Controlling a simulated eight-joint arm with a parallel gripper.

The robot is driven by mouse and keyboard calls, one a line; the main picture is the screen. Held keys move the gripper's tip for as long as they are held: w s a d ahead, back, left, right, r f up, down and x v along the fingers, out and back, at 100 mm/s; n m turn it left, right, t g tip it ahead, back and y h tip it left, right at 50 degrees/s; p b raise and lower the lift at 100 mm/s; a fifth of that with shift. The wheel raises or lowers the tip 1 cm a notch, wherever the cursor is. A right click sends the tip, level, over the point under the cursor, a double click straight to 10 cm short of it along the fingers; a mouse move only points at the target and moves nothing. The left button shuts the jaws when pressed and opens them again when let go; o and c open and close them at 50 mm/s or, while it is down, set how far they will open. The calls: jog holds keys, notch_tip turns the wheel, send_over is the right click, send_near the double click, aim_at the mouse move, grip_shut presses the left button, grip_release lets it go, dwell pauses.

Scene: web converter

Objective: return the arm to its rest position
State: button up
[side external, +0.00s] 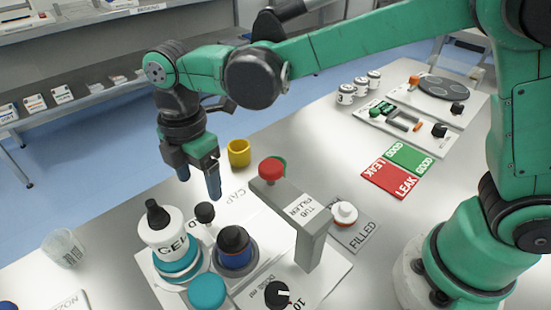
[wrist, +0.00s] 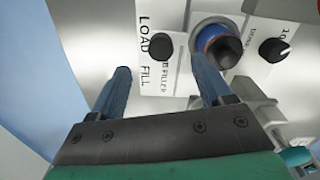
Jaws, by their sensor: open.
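My gripper (side external: 200,180) hangs at the end of my green arm, pointing down above the table, behind the bottle labelled GEL (side external: 163,232). Its two blue fingers are apart with nothing between them. In the wrist view the open fingers (wrist: 163,88) frame bare table and part of a panel with the words LOAD and FILL. A blue jar with a black top (side external: 236,250) stands to the right of the gripper on the station. It also shows near the right finger in the wrist view (wrist: 215,40).
The tub filler post (side external: 310,235) with a red button (side external: 271,168) stands close right of my gripper. A yellow cup (side external: 238,152) is behind it. A clear cup (side external: 62,248) stands at left. Red LEAK (side external: 390,178) and green GOOD (side external: 410,158) mats lie at right.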

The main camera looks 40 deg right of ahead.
jog(key=s+d+r+m+t, duration=0.1)
jog(key=s+d+m+t, duration=0.2)
jog(key=d+m, duration=0.6)
jog(key=s+d+r+m+t, duration=0.2)
jog(key=s+d+m+t, duration=0.2)
jog(key=d+m, duration=0.5)
jog(key=shift+d+r+m, duration=0.25)
jog(key=shift+d+m, duration=0.05)
jog(key=shift+m, duration=1)
jog(key=shift+s, duration=0.1)
